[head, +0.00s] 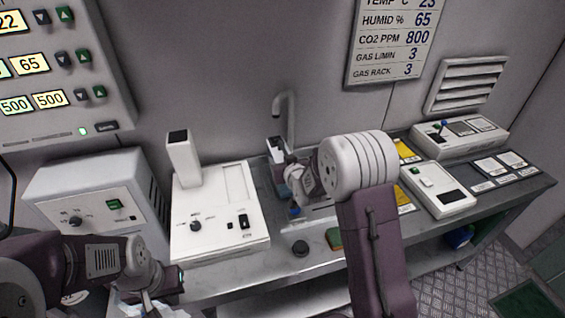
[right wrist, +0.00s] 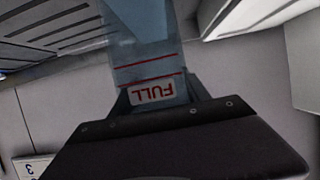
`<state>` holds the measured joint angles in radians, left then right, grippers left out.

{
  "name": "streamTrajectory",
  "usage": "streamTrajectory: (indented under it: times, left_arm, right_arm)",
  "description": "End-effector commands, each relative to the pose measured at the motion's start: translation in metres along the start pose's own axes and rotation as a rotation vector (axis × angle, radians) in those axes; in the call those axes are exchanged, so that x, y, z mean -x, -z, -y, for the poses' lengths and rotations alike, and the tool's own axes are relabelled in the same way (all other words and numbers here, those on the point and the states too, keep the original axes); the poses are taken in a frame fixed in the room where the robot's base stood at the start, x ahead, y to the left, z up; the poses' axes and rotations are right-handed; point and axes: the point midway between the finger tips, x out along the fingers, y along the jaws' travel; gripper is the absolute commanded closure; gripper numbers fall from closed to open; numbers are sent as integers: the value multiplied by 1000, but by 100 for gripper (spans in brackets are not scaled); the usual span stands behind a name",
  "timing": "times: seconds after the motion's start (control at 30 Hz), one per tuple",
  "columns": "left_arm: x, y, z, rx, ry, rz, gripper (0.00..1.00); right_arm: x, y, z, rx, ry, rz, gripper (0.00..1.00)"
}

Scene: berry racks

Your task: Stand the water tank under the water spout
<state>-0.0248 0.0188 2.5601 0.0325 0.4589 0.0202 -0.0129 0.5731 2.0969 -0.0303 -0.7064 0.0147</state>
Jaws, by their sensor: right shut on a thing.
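The water spout (head: 289,118) is a grey curved tap rising at the back of the bench, beside the wall. The water tank (head: 275,152) shows only in part in the head view, in front of the spout, with my right arm covering much of it. In the right wrist view the tank (right wrist: 150,58) is bluish and see-through, with red lines and a FULL label that reads upside down. My right gripper (head: 286,172) is shut on the tank. My left gripper (head: 150,306) is low at the left, cut by the frame's bottom edge; its fingers are unclear.
A white instrument with an upright block (head: 215,232) stands left of the spout, and a white box with a dial (head: 95,190) is further left. White devices (head: 437,190) and cards fill the right side.

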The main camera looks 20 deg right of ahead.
Motion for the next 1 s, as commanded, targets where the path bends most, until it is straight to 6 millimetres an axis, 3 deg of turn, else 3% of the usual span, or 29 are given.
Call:
streamTrajectory:
  times: [0.4,0.43,0.5,0.87,1.0]
  left_arm:
    - [-6,-1,0,0,0,0,100]
    - [-4,0,0,0,0,0,100]
    - [-4,0,0,0,0,0,100]
    - [2,0,0,0,0,0,100]
    - [-1,0,0,0,0,0,100]
  right_arm:
    - [-3,-6,0,0,0,-5,100]
    - [-2,-6,0,0,0,-2,37]
    - [-2,-5,0,0,0,-2,24]
    - [0,0,0,0,0,-2,24]
    - [21,-1,0,0,0,-3,24]
